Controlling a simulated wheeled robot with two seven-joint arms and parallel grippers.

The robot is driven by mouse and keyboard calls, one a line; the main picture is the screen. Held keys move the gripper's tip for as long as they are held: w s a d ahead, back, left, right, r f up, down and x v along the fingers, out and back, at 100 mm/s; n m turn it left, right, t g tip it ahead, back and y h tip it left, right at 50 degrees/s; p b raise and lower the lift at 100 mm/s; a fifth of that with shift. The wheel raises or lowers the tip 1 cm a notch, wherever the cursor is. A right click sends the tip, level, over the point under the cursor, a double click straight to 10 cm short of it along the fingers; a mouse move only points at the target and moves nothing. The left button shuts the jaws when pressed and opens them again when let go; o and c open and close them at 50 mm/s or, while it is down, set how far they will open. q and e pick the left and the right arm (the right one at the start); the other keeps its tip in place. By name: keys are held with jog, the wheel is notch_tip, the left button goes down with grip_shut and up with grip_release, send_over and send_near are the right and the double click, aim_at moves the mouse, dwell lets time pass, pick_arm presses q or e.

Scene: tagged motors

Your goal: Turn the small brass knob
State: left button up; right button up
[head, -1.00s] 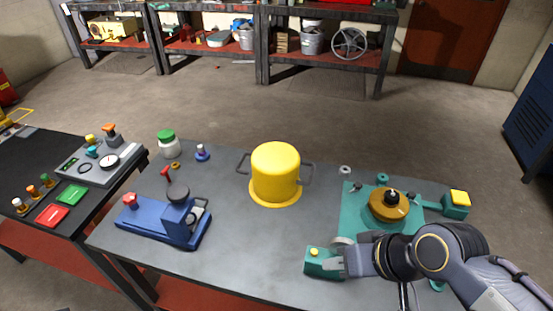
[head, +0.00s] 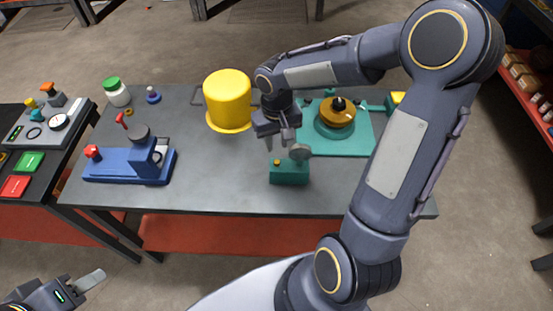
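A small brass-yellow knob (head: 277,162) sits on top of a small teal block (head: 289,175) at the front of the table. My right gripper (head: 277,145) points down just above the knob. Its two fingers show a gap with nothing between them. I cannot tell whether a fingertip touches the knob.
A grey disc (head: 300,152) stands right beside my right fingers. A teal plate (head: 352,142) with a brass dome (head: 337,112) lies behind. A yellow pot (head: 228,99) and a blue press (head: 128,163) stand to the left. The table's front left middle is clear.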

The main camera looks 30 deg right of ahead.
aim_at(277, 161)
notch_tip(277, 161, down, 8)
jog(key=b, duration=0.5)
jog(key=shift+r, duration=0.25)
grip_shut()
jog(key=shift+n, duration=0.3)
